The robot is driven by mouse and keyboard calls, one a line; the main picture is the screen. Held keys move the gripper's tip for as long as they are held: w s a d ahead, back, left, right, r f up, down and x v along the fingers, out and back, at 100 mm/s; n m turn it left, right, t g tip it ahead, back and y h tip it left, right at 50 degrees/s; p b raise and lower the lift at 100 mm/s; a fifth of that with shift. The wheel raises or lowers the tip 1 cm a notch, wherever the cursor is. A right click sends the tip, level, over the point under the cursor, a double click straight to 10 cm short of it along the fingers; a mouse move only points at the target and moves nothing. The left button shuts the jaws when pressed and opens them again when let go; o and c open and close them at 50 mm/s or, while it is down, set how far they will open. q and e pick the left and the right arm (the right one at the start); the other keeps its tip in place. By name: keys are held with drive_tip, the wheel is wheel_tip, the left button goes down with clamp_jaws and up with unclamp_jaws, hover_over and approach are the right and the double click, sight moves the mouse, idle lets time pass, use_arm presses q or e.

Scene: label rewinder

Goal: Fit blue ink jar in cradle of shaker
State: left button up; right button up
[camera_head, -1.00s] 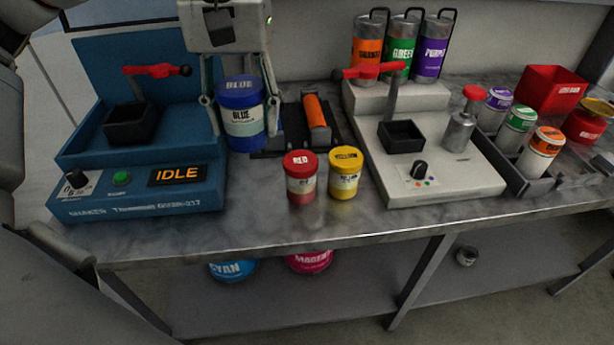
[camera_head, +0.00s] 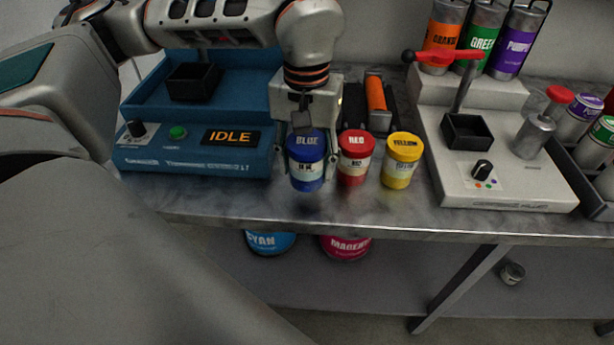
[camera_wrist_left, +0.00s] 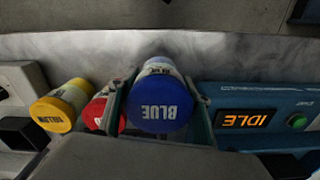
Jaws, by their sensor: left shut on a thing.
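The blue ink jar (camera_head: 306,174) has a blue lid and a white label. It is upright between the fingers of my left gripper (camera_head: 307,152), which is shut on it from above. Its base is at or near the bench top; I cannot tell if it touches. The left wrist view shows its lid (camera_wrist_left: 160,112) between the two fingers. The shaker (camera_head: 190,160) is the blue machine to the left, its display reading IDLE. Its black square cradle (camera_head: 193,82) looks empty. My arm covers the area above the cradle. My right gripper is out of view.
A red jar (camera_head: 355,158) stands close to the right of the blue jar, with a yellow jar (camera_head: 402,160) beyond. A white machine (camera_head: 500,180) with a black cradle stands further right. The bench's front edge (camera_head: 400,232) is close in front of the jars.

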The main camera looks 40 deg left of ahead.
sight(307, 179)
use_arm(q)
drive_tip(key=shift+f, duration=1.85)
drive_tip(key=shift+f, duration=0.2)
drive_tip(key=o, duration=1.4)
